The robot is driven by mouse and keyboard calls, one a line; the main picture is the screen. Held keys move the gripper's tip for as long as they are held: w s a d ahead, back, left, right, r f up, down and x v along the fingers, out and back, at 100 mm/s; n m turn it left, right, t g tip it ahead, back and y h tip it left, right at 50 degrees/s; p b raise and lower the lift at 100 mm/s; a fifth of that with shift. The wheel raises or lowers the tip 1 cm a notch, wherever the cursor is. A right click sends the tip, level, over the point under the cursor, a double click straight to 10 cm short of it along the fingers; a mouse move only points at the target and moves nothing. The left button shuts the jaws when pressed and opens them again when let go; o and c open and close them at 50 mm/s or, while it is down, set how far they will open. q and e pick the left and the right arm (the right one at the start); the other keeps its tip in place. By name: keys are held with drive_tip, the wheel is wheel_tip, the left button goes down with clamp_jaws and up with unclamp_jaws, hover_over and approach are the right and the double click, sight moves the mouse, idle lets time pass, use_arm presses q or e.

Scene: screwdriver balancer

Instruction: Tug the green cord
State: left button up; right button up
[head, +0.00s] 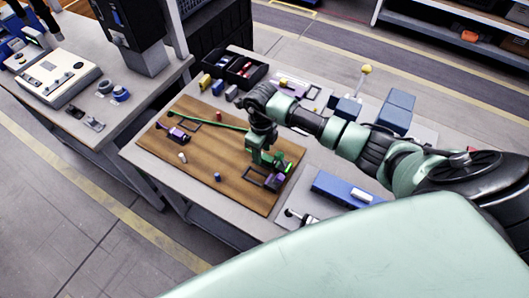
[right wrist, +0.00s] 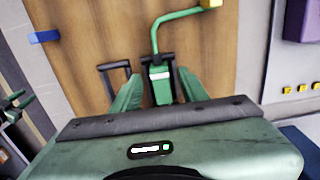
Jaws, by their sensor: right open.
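A thin green cord (head: 212,120) runs across the brown wooden board (head: 190,170) in the head view, toward my right gripper (head: 264,160). That gripper points down over the right part of the board. In the right wrist view, its two green fingers (right wrist: 158,90) stand apart.
A purple piece (head: 273,181) and a dark frame (head: 254,175) are close to my right gripper. Another purple piece (head: 178,134) and a blue peg (head: 217,177) stand on the board. A black bin (head: 236,68) and blue boxes (head: 397,108) stand behind. The board's front left is mostly clear.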

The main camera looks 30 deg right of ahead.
drive_tip(key=shift+r+p, duration=1.75)
drive_tip(key=shift+r, duration=1.15)
